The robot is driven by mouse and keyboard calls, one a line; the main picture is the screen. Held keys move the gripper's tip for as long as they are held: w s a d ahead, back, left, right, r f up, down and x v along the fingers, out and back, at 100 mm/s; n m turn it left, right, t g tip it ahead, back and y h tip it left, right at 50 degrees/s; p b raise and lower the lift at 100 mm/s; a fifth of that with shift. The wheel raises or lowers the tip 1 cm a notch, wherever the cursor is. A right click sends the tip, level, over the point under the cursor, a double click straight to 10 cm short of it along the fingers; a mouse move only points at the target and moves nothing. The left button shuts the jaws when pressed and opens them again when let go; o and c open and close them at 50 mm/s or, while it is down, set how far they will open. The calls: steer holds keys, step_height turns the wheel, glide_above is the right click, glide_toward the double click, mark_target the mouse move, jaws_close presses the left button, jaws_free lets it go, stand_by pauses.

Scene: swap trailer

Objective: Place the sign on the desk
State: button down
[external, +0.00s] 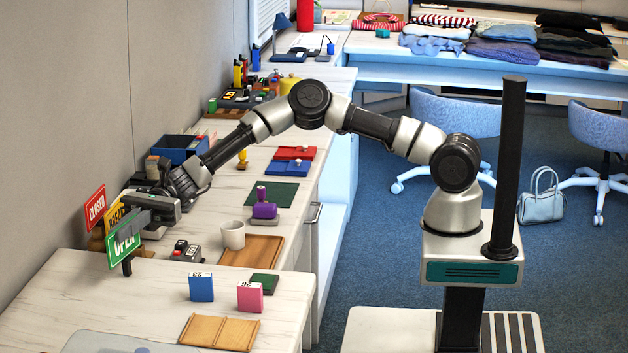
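A green OPEN sign (124,244) stands at the left, near the wall, with a dark post under it. A yellow sign (115,212), partly hidden, is just behind it, and a red CLOSED sign (95,207) is behind that. My gripper (132,214) is at the signs, with its fingers reaching over or around the yellow and green ones. Whether it touches or grips one of them cannot be told from this view. The desk (60,295) has a pale marbled top that runs along the wall.
A white mug (232,235), a wooden tray (252,251) and a purple stamp (264,206) are right of my gripper. Blue (201,289) and pink (250,297) number blocks and a wooden holder (220,332) stand in front. A blue bin (181,150) is behind my gripper.

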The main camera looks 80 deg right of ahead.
steer(key=shift+f, duration=0.1)
steer(key=c, duration=2)
jaws_free()
steer(key=shift+f, duration=0.1)
steer(key=s+d+p, duration=0.1)
steer(key=d, duration=0.4)
steer(key=s+d+p, duration=0.1)
steer(key=d, duration=0.5)
steer(key=s+d+p, duration=0.1)
steer(key=d, duration=0.4)
steer(key=shift+s+d+r, duration=0.2)
steer(key=shift+d+r, duration=0.05)
steer(key=shift+r, duration=0.1)
steer(key=o, duration=0.8)
steer(key=shift+d, duration=0.3)
steer(key=o, duration=0.6)
